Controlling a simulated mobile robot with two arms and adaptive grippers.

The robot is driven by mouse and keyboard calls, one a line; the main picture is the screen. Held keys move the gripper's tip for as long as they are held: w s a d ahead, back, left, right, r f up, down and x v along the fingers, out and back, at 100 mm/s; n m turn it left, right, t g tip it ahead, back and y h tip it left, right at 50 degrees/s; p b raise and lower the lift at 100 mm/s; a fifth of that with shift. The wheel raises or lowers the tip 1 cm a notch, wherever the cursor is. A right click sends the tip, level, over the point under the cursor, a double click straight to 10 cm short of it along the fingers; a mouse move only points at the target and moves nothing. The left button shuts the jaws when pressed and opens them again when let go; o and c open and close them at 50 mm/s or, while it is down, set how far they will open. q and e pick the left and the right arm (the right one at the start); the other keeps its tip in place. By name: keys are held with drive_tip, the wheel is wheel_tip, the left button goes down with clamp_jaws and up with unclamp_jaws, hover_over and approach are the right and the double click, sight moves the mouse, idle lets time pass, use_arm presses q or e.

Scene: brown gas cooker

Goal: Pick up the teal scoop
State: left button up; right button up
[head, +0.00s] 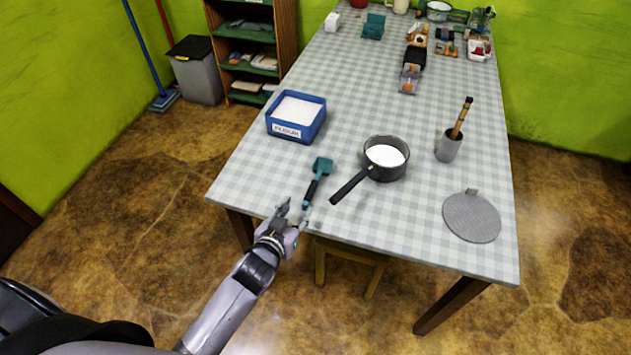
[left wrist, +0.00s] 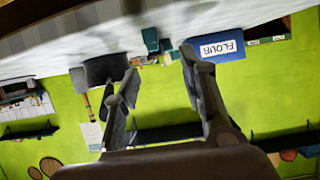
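The teal scoop (head: 321,167) lies on the checked tablecloth near the table's front edge, its dark handle pointing toward me. My left gripper (head: 294,210) is at the table's front edge, just left of and in front of the handle end. In the left wrist view, the two fingers of my left gripper (left wrist: 160,68) are spread apart with nothing between them. The scoop (left wrist: 151,40) shows there beyond the fingertips, near the top middle. My right gripper is not in view.
A blue flour bin (head: 311,128) stands left behind the scoop. A dark saucepan (head: 389,173) with white contents stands to the right, its handle reaching toward the scoop. A grey cup (head: 448,147) and round grey mesh lid (head: 471,218) are farther right. A stool (head: 349,256) is under the table.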

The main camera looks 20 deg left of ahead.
sight(308, 196)
use_arm(q)
drive_tip(key=x, duration=0.3)
drive_tip(key=shift+d+p+x, duration=0.15)
drive_tip(key=shift+p+x, duration=0.05)
drive_tip(key=shift+x, duration=1.1)
drive_tip(key=shift+d+p+x, duration=0.15)
drive_tip(key=shift+x, duration=1.2)
drive_tip(key=shift+r, duration=0.15)
drive_tip(key=shift+c, duration=0.5)
clamp_jaws()
